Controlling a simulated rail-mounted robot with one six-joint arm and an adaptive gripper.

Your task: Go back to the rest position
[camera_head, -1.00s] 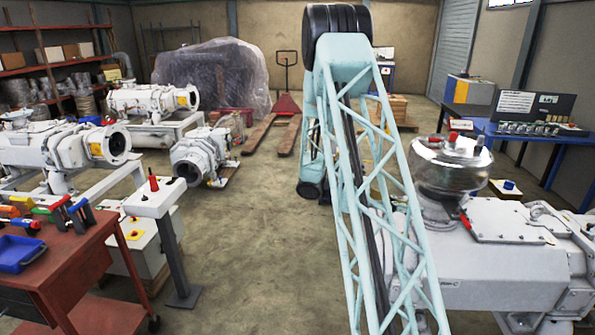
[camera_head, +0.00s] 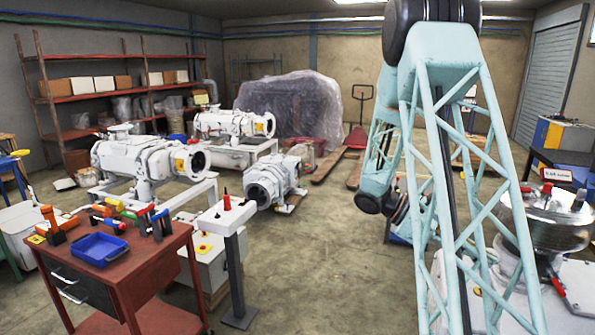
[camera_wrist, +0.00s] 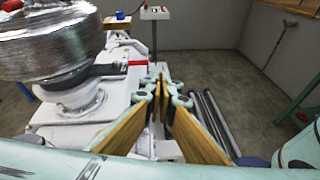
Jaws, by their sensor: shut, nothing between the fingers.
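My gripper (camera_wrist: 160,91) shows in the wrist view with its two tan finger pads together and nothing held between them. It is beside a white machine body (camera_wrist: 112,136), but I cannot tell the exact gap. A shiny silver domed part (camera_wrist: 50,44) stands on that machine to the left of my fingers, with a red-tipped handle (camera_wrist: 137,63) below it. In the head view my pale teal lattice arm fills the right side, and my fingers cannot be made out there. The silver domed part (camera_head: 540,225) sits behind the arm at the right edge.
A red tool cart (camera_head: 150,258) with a blue tray (camera_head: 98,250) and several tools stands front left. A grey control pedestal (camera_head: 236,270) is beside it. Several white pumps (camera_head: 145,162) stand behind. The middle floor (camera_head: 325,270) is clear.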

